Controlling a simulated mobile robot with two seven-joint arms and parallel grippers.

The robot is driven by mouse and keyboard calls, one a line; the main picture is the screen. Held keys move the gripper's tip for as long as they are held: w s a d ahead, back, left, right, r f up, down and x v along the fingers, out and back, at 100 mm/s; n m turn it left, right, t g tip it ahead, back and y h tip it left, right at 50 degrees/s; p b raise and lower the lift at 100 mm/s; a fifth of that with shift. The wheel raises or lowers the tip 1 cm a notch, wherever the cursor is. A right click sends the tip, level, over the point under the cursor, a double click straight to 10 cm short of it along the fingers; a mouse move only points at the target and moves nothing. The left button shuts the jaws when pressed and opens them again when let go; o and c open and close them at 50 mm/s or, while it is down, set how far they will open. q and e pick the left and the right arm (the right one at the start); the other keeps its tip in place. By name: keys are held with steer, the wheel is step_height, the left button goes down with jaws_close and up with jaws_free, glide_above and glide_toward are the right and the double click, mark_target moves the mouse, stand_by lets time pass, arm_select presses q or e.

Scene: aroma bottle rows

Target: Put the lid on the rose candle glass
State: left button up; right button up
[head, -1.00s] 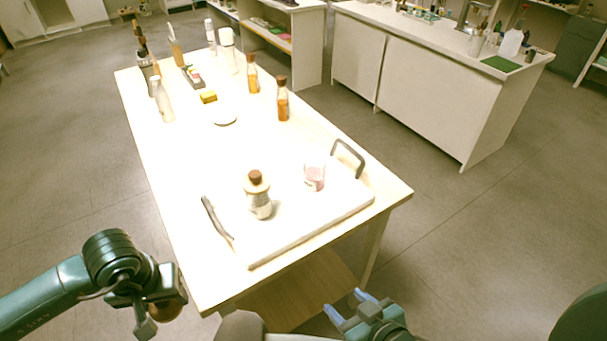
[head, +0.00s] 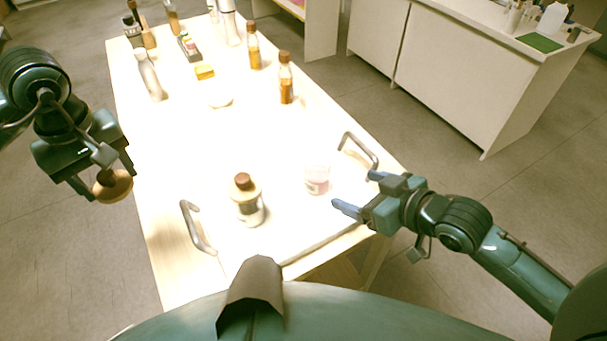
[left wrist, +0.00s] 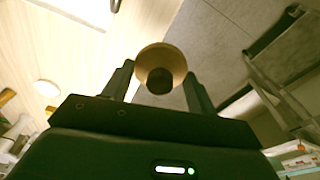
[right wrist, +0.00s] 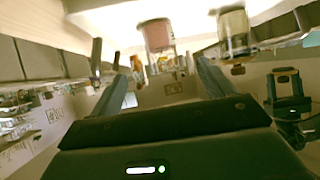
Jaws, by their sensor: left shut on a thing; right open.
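The rose candle glass (head: 317,182), clear with pink wax, stands upright and uncovered on the white tray (head: 290,245); it also shows in the right wrist view (right wrist: 157,36). The lid (head: 115,188), a round wooden disc with a dark knob, is in my left gripper (head: 100,188), off the table's left edge. In the left wrist view the lid (left wrist: 162,62) sits between the fingers. My right gripper (head: 353,192) is open and empty, its fingers just right of the glass and pointing at it, apart from it as far as I can tell.
A corked jar (head: 247,203) stands left of the glass on the tray. The tray has a left handle (head: 196,228) and a right handle (head: 360,150). Amber bottles (head: 286,80), a white dish (head: 220,100) and a yellow block (head: 205,72) stand farther back. The table's left middle is clear.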

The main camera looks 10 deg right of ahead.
mark_target(327, 180)
steer(key=x, duration=0.7)
steer(key=shift+d, duration=0.1)
steer(key=x, duration=0.5)
steer(key=shift+f, duration=0.1)
steer(key=shift+c, duration=0.4)
steer(key=c, duration=1.1)
steer(key=shift+c, duration=0.2)
arm_select(q)
steer(key=shift+r+p, duration=0.35)
steer(key=shift+p, duration=0.05)
arm_select(e)
step_height(327, 180, up, 10)
steer(key=shift+r, duration=0.1)
